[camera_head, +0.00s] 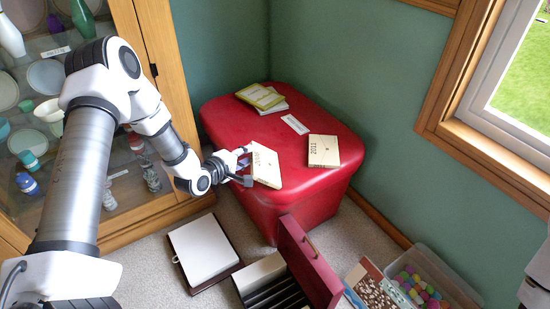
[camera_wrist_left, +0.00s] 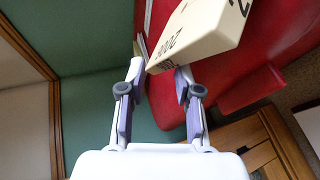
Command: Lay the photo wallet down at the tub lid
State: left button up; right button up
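The cream photo wallet (camera_head: 266,166), marked with a year beginning 200, is at the left front edge of the red tub lid (camera_head: 300,170). Whether it rests fully on the lid is unclear. My left gripper (camera_head: 244,165) is at its left edge. In the left wrist view, its two fingers (camera_wrist_left: 158,78) stand apart, with the near end of the wallet (camera_wrist_left: 205,30) just beyond and over their tips. I see no clear clamping. The red lid (camera_wrist_left: 285,25) lies behind the wallet. My right gripper is out of view.
Another cream wallet marked 2011 (camera_head: 323,151) lies on the lid, with a white label (camera_head: 295,124) and green-and-white booklets (camera_head: 261,97) farther back. An open case (camera_head: 308,262), a white-topped tray (camera_head: 204,250) and a clear bin (camera_head: 430,275) stand on the floor. A glass cabinet (camera_head: 165,100) is left.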

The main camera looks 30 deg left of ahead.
pick_arm(q)
jog(key=shift+s, duration=0.1)
notch_tip(320, 180, up, 8)
jog(key=s+p, duration=0.3)
jog(key=p, duration=0.4)
jog(key=s+d+f+m+g+h, duration=0.1)
jog(key=s+d+f+m+g, duration=0.5)
jog(key=s+d+f, duration=0.8)
jog(key=s+a+f+m+g+y, duration=0.15)
jog(key=s+m+g, duration=0.3)
jog(key=s, duration=0.45)
jog(key=s+f+m+g+y, duration=0.25)
jog(key=s+m, duration=0.25)
jog(key=s, duration=0.4)
notch_tip(320, 180, up, 26)
jog(key=h+p, duration=0.1)
jog(key=p, duration=2.5)
jog(key=shift+d+r+g, duration=0.2)
jog(key=shift+r+g, duration=0.05)
jog(key=shift+g, duration=0.05)
